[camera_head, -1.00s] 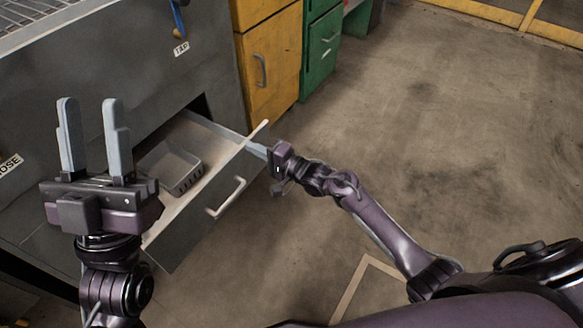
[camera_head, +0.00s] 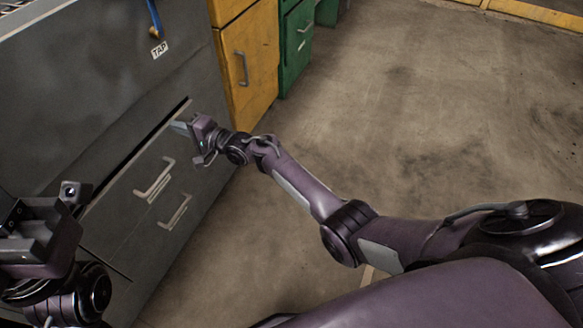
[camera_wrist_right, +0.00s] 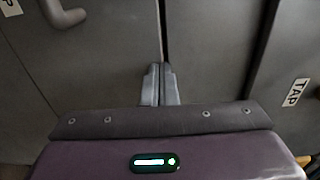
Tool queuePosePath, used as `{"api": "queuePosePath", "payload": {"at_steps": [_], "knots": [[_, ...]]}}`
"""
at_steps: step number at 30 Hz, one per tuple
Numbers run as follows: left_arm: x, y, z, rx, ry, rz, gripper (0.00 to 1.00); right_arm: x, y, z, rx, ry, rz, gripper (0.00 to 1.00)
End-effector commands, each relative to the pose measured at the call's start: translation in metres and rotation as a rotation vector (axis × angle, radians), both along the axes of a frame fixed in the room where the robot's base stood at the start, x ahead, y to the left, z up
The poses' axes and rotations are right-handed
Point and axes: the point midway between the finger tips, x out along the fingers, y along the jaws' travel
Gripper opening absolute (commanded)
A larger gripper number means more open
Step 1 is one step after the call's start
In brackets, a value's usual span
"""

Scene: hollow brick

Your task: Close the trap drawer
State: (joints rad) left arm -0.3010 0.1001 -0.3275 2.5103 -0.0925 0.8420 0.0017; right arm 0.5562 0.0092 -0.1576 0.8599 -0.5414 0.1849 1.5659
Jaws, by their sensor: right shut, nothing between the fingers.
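The grey drawer (camera_head: 128,203) in the cabinet is almost flush, with a thin dark gap along its top edge. Its bar handle (camera_head: 155,180) shows on the front, and its inside is hidden. My right gripper (camera_head: 181,127) is shut and empty at the drawer's upper right corner; whether it touches is hard to tell. In the right wrist view its closed fingertips (camera_wrist_right: 160,84) are against or close to a dark seam between grey panels. My left gripper (camera_head: 42,205) is at the lower left, cut by the frame edge, its fingers apart and empty.
A second handle (camera_head: 175,212) sits below on the grey cabinet (camera_head: 90,85). A TAP label (camera_head: 159,50) is on the cabinet. Yellow (camera_head: 252,65) and green (camera_head: 296,45) cabinets stand beyond. The concrete floor (camera_head: 430,120) at right is clear.

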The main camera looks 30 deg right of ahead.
Motion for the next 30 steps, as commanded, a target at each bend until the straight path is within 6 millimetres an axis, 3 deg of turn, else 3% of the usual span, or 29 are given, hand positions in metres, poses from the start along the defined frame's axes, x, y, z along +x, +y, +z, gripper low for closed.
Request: {"api": "queuePosePath", "payload": {"at_steps": [17, 30], "knots": [[0.000, 0.000, -0.003, 0.002, -0.004, 0.000, 0.36, 0.009, 0.005, 0.005, 0.003, -0.007, -0.005, 0.00], [0.001, 0.001, 0.008, -0.002, 0.011, 0.001, 0.36, 0.001, 0.003, 0.009, 0.005, -0.006, -0.003, 0.00]]}}
